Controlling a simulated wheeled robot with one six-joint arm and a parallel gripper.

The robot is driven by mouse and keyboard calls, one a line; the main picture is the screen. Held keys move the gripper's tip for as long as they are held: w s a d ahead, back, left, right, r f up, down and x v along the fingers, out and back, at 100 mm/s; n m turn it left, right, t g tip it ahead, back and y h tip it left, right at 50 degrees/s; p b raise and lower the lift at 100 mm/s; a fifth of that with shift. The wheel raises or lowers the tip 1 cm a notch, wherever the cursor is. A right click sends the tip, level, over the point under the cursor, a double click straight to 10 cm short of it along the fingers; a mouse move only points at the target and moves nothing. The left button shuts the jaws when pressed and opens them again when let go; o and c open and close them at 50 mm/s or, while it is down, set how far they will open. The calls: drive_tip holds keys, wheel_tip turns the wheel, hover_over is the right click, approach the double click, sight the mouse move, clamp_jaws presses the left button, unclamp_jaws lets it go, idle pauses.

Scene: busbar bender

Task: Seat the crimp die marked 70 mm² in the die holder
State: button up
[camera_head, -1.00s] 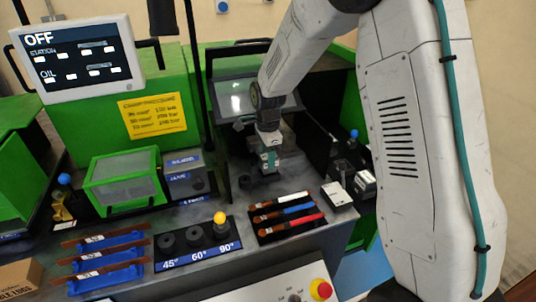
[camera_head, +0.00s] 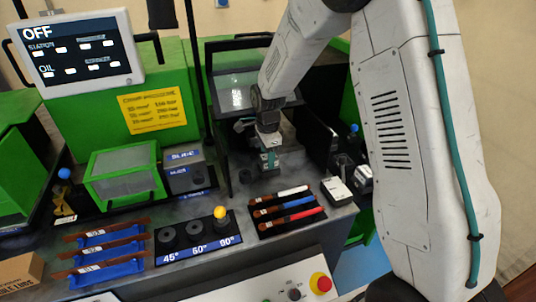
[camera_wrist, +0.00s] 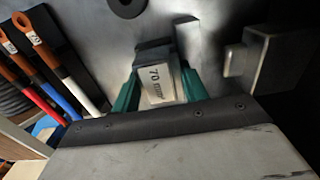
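The crimp die (camera_wrist: 158,84) is a pale block whose face reads "70 mm²" in the wrist view. My gripper (camera_wrist: 160,92) has its teal fingers on either side of the die and against it. In the head view my gripper (camera_head: 269,160) points down just above the dark bench, in front of the machine's tilted clear panel. A darker grey metal block (camera_wrist: 155,50) shows right behind the die; I cannot tell whether it is part of the die or of the die holder. The die's underside is hidden.
A black mat (camera_head: 262,232) with white, blue and red-handled cables lies in front of my gripper. A metal block (camera_wrist: 252,52) stands right of the die. White blocks (camera_head: 337,190) are at the bench's right. The 45°, 60°, 90° rack (camera_head: 198,250) and blue holders (camera_head: 105,250) are left.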

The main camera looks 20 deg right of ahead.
drive_tip(key=o, duration=0.5)
wheel_tip(320, 180, up, 8)
drive_tip(key=shift+f, duration=0.1)
idle(0.5)
drive_tip(key=shift+s+f+n, duration=0.1)
drive_tip(key=shift+s+n, duration=0.2)
drive_tip(key=shift+n, duration=0.6)
drive_tip(key=s+d+r+n, duration=0.1)
drive_tip(key=s+r+n, duration=0.4)
drive_tip(key=s, duration=0.7)
drive_tip(key=s+d+r+n+t, duration=0.1)
drive_tip(key=s+r+n, duration=0.4)
drive_tip(key=s, duration=0.6)
drive_tip(key=s+d+r+n, duration=0.1)
drive_tip(key=s+r+n, duration=0.4)
drive_tip(key=s, duration=0.7)
drive_tip(key=shift+s+d+r+n, duration=0.25)
drive_tip(key=shift+s+n, duration=0.1)
drive_tip(key=shift+n, duration=0.25)
